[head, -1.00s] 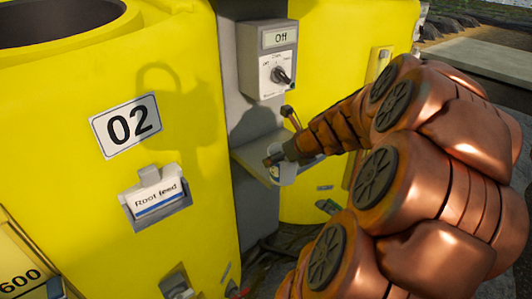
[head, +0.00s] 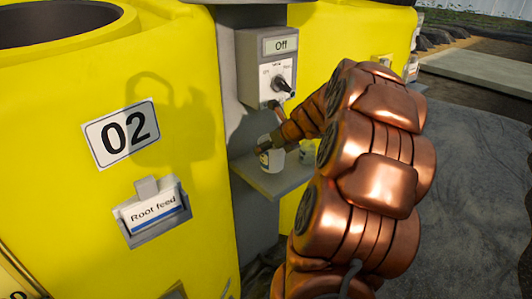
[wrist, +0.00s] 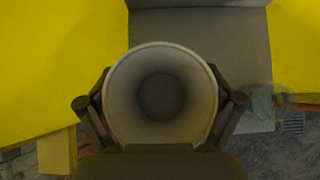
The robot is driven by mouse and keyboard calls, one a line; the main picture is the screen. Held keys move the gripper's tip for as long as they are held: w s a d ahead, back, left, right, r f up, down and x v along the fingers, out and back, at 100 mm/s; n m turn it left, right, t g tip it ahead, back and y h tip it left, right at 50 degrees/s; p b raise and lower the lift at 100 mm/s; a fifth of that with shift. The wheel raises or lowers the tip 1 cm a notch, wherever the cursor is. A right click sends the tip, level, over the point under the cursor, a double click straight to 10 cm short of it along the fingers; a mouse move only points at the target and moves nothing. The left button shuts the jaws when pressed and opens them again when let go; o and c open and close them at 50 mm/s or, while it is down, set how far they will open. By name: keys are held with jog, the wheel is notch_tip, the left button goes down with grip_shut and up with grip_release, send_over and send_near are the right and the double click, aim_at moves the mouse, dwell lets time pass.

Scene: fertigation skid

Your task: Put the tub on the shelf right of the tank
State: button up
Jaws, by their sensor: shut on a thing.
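The tub (head: 271,162) is small and whitish with a label, upright at the left part of the grey shelf (head: 278,186). I cannot tell whether its base touches the shelf. My gripper (head: 266,144) is shut on it. In the wrist view the tub (wrist: 161,58) shows from above as a round, open, empty-looking rim between my two fingers (wrist: 161,103). The shelf is fixed to a grey post, right of the yellow tank (head: 70,190) marked 02.
A second small container (head: 308,152) stands at the shelf's right, partly hidden by my arm. A control box (head: 266,68) reading "Off" hangs above the shelf, with a knob. Another yellow tank (head: 340,30) is behind. A label holder (head: 157,212) reads "Root feed".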

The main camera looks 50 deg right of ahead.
jog(key=shift+w+d+f+b, duration=0.3)
jog(key=shift+w+f, duration=0.2)
jog(key=shift+f, duration=0.15)
jog(key=shift+w+d+f+b, duration=0.2)
jog(key=shift+w+d+f, duration=0.05)
jog(key=shift+w+f, duration=0.35)
jog(key=shift+w+d+f+b, duration=0.3)
jog(key=shift+w+f, duration=0.15)
jog(key=shift+f, duration=0.2)
jog(key=shift+f, duration=0.2)
jog(key=o, duration=0.9)
jog(key=p+v, duration=0.2)
jog(key=v, duration=1)
jog(key=shift+w+r, duration=0.1)
jog(key=shift+r, duration=0.1)
